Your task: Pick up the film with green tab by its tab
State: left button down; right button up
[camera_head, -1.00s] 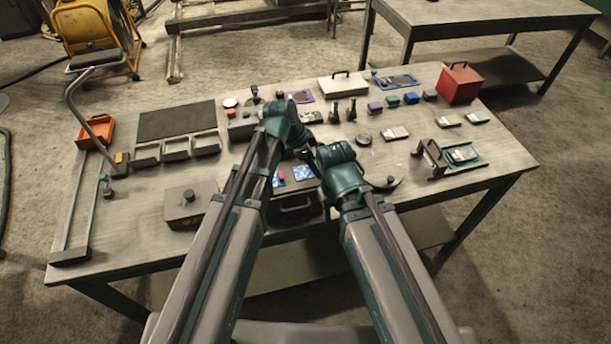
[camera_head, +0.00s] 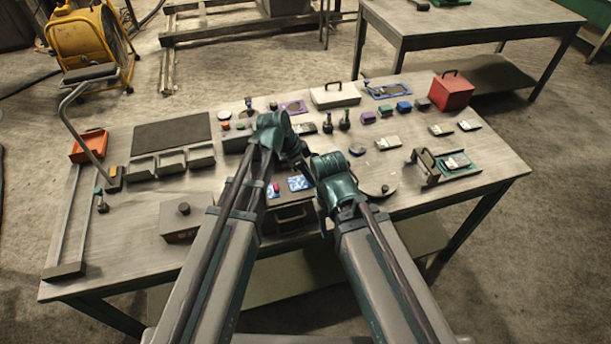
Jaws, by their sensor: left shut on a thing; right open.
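Two small blue patterned films lie on top of a dark case (camera_head: 290,218) at the table's front middle. The left one (camera_head: 273,192) carries a red-pink tab. The right one (camera_head: 299,183) is partly under my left gripper, and its green tab does not show. My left gripper (camera_head: 306,167) points down at the upper edge of this right film and is shut; its fingertips are mostly hidden by its own wrist. My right gripper (camera_head: 320,212) is open, just right of the case, below and right of the left one; its fingers are hard to make out.
A grey box with a knob (camera_head: 184,217) stands left of the case. A round dark dish (camera_head: 376,189) lies right of my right gripper. Several small blocks and cards, a red box (camera_head: 452,90) and a framed stand (camera_head: 430,167) fill the right and back.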

notch_tip(320, 180, up, 10)
jog(key=p, duration=0.9)
jog(key=shift+p, duration=0.3)
